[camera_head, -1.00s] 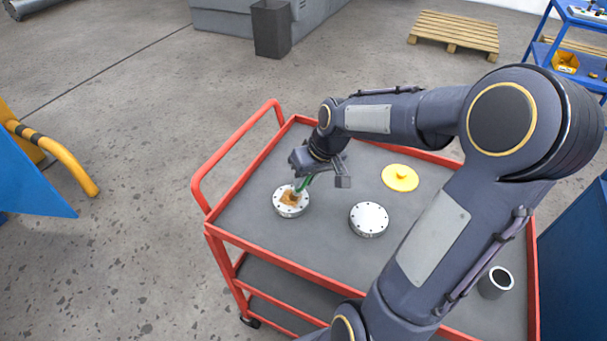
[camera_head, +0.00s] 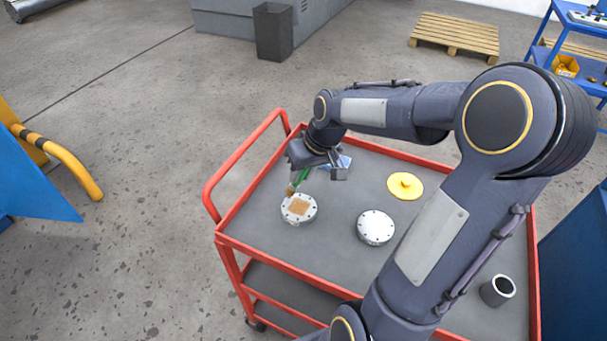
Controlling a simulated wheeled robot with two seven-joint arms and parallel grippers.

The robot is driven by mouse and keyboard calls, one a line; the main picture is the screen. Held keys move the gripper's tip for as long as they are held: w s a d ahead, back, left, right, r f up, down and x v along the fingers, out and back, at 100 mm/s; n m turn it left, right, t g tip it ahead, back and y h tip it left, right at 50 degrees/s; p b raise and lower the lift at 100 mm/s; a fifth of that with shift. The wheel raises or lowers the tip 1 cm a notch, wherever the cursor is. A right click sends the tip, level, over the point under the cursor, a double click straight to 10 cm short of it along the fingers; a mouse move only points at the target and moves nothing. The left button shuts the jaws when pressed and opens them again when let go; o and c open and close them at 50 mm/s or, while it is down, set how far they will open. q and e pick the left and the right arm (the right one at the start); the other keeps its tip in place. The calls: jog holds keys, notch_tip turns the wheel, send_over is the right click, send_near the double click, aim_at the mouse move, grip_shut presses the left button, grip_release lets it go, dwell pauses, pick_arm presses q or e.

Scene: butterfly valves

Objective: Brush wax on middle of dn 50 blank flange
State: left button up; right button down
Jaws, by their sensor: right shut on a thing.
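A round white-grey flange with bolt holes (camera_head: 311,213) lies on the red trolley's grey top, with a tan, roughly square wax patch (camera_head: 299,207) on its middle. My right gripper (camera_head: 318,170) is above and behind it, shut on a green-handled brush (camera_head: 301,177). The brush tilts down to the left, its brown tip (camera_head: 291,189) at the flange's far left edge. I cannot tell whether the tip touches. A second flange (camera_head: 376,227), with no tan patch, lies to the right. My left gripper is out of view.
A yellow disc-shaped cap (camera_head: 405,186) and a dark hollow cylinder (camera_head: 497,290) are on the trolley (camera_head: 270,242). A blue item (camera_head: 344,161) is partly hidden behind my right gripper. My right arm covers the trolley's right part. The front left top is clear.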

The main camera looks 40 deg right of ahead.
jog(key=shift+r+p, duration=1.35)
jog(key=shift+r, duration=0.55)
